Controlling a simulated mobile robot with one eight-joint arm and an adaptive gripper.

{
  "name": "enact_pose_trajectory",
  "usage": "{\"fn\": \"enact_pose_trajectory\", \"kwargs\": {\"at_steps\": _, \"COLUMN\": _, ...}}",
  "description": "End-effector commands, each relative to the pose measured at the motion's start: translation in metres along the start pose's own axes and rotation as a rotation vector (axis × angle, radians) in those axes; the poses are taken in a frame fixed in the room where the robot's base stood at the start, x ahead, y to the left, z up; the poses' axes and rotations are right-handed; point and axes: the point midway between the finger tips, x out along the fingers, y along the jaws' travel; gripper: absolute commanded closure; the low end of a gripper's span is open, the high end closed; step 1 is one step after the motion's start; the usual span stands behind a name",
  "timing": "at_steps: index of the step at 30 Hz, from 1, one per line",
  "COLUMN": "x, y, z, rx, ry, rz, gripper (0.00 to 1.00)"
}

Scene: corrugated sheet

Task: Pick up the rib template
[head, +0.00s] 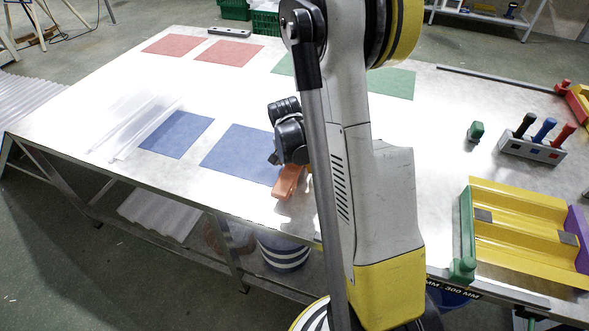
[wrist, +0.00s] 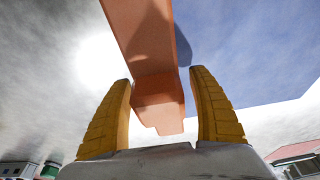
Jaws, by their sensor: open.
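An orange piece, which looks like the rib template (head: 288,182), is at the table's front edge beside the right blue mat, partly hidden by my arm. In the wrist view the orange rib template (wrist: 145,45) runs from the top edge down between the two yellow fingers, and its stepped end lies between them. My gripper (wrist: 158,80) is open around that end, with a gap visible on each side. In the head view my dark gripper (head: 290,140) is just above the orange piece; its fingertips are hard to make out.
Blue mats (head: 176,134) and red mats (head: 228,52) lie on the pale table. Translucent strips (head: 135,125) lie at the left. A yellow corrugated form (head: 520,222) with a green end (head: 466,235) and a tool block (head: 532,147) stand at the right.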

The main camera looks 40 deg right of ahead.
Motion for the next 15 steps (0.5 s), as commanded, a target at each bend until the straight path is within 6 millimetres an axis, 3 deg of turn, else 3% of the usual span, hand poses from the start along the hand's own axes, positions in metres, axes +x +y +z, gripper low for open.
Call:
{"fn": "enact_pose_trajectory", "kwargs": {"at_steps": 3, "x": -0.0015, "y": 0.0001, "z": -0.0003, "rx": 0.0, "ry": 0.0, "rz": 0.0, "gripper": 0.3}}
{"fn": "enact_pose_trajectory", "kwargs": {"at_steps": 4, "x": -0.0016, "y": 0.0001, "z": -0.0003, "rx": 0.0, "ry": 0.0, "rz": 0.0, "gripper": 0.35}}
{"fn": "enact_pose_trajectory", "kwargs": {"at_steps": 9, "x": -0.0017, "y": 0.0001, "z": -0.0003, "rx": 0.0, "ry": 0.0, "rz": 0.0, "gripper": 0.87}}
{"fn": "enact_pose_trajectory", "kwargs": {"at_steps": 10, "x": -0.0017, "y": 0.0001, "z": -0.0003, "rx": 0.0, "ry": 0.0, "rz": 0.0, "gripper": 0.93}}
{"fn": "enact_pose_trajectory", "kwargs": {"at_steps": 15, "x": -0.0017, "y": 0.0001, "z": -0.0002, "rx": 0.0, "ry": 0.0, "rz": 0.0, "gripper": 0.94}}
